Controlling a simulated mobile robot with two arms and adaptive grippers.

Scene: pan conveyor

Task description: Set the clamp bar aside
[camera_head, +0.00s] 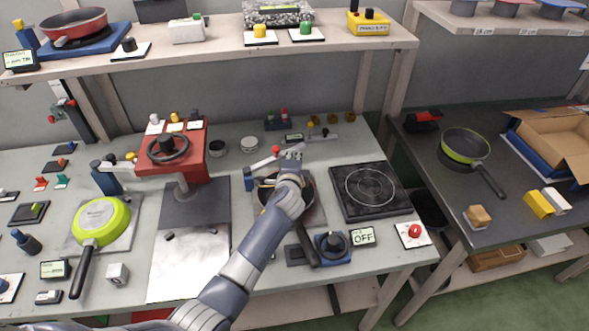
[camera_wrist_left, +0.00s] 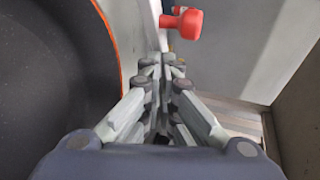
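The clamp bar (camera_head: 262,163) is a grey bar that runs from a blue post (camera_head: 250,173) over the back of a dark pan (camera_head: 268,195). A red knob (camera_head: 276,149) stands on it; the bar (camera_wrist_left: 152,25) and knob (camera_wrist_left: 183,22) also show at the top of the left wrist view. My left gripper (camera_head: 291,155) is at the bar's right end, behind the pan. In the left wrist view its fingers (camera_wrist_left: 161,65) are close together around the bar's end, which they partly hide. The pan's orange rim (camera_wrist_left: 110,40) is beside the fingers. My right gripper is out of view.
A black hotplate (camera_head: 370,190) is right of the pan, with a dial (camera_head: 333,245) and a display reading OFF (camera_head: 363,236) in front. A red press (camera_head: 171,150) and a green pan (camera_head: 101,220) are on the left. Small items line the bench's back.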

